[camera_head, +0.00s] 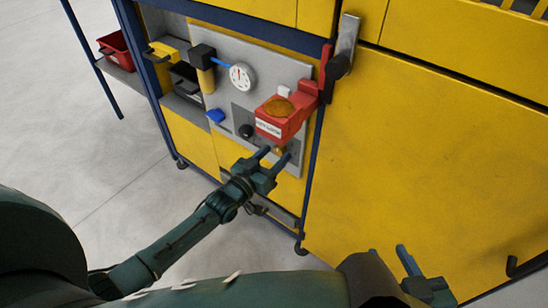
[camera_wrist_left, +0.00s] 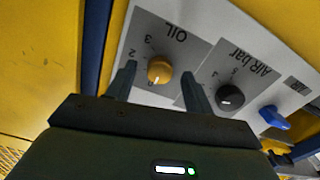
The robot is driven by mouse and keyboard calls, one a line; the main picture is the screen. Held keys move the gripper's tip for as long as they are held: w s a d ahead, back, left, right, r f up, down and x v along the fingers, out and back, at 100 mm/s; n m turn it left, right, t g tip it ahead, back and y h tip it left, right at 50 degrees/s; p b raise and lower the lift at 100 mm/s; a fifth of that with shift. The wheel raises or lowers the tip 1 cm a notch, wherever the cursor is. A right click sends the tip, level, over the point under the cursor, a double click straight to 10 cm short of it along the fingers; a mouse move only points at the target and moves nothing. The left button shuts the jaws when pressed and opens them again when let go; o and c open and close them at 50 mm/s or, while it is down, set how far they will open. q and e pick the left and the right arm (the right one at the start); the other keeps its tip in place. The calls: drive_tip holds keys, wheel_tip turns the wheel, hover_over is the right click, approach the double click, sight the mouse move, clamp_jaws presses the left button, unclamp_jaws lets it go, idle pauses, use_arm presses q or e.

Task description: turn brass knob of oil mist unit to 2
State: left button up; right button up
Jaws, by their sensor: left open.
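The brass knob (camera_wrist_left: 159,71) sits on a grey plate marked OIL (camera_wrist_left: 175,33), with a number scale that includes 2 and 3. The setting its pointer shows is too small to read. My left gripper (camera_head: 275,154) is open in front of the panel. In the left wrist view its two fingers stand on either side of the knob, with a gap on each side; I cannot tell how deep they reach. In the head view the knob (camera_head: 279,149) is partly hidden by the fingers and the red box. My right gripper (camera_head: 392,258) is low at the right, partly hidden by my arm.
A red box (camera_head: 270,127) with an amber top juts out just above the knob. A black AIR bar knob (camera_wrist_left: 230,97) and a blue lever (camera_wrist_left: 274,118) are beside it. A round gauge (camera_head: 242,76) is higher up. Yellow cabinet doors (camera_head: 430,170) fill the right.

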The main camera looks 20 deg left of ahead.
use_arm(q)
drive_tip(key=shift+w+d, duration=0.1)
drive_tip(key=shift+w, duration=0.2)
drive_tip(key=shift+c, duration=0.4)
drive_tip(key=c, duration=0.9)
